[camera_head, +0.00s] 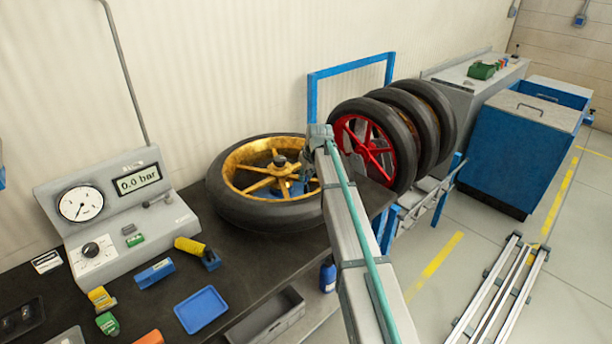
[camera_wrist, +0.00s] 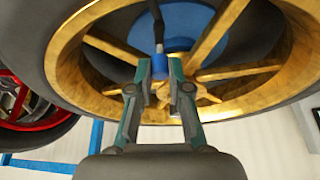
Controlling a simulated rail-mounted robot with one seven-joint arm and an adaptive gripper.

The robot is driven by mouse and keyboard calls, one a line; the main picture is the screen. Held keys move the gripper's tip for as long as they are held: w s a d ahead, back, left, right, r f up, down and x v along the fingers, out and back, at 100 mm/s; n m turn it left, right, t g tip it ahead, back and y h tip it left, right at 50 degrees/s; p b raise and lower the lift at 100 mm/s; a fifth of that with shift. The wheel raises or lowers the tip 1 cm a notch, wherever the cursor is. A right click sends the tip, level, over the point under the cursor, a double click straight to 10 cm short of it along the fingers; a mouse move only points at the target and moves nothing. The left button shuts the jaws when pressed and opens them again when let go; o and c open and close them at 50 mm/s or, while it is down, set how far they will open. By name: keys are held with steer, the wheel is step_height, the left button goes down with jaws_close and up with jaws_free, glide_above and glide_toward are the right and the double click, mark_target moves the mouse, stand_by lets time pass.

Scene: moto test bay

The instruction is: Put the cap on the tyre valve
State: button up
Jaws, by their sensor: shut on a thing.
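The wheel with the black tyre (camera_head: 228,205) and gold rim (camera_head: 240,160) lies flat on the dark bench; its gold spokes fill much of the wrist view (camera_wrist: 235,95). My gripper (camera_head: 312,160) is over the right side of this wheel, partly hidden by my arm in the head view. I cannot pick out the tyre valve in either view.
A gauge console (camera_head: 125,205) stands left of the wheel. A yellow-black tool (camera_head: 190,245), a blue tray (camera_head: 201,309) and small coloured blocks lie in front. A red-rimmed wheel (camera_head: 365,145) stands upright with other tyres at right. A blue cabinet (camera_head: 520,150) is beyond.

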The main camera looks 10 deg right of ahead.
steer(key=o, duration=1.2)
steer(key=shift+o, duration=0.2)
steer(key=shift+r, duration=0.15)
steer(key=shift+r+p, duration=1.55)
steer(key=shift+r, duration=1.85)
steer(key=shift+c, duration=0.3)
jaws_close()
steer(key=shift+f+b, duration=0.75)
steer(key=shift+f, duration=1)
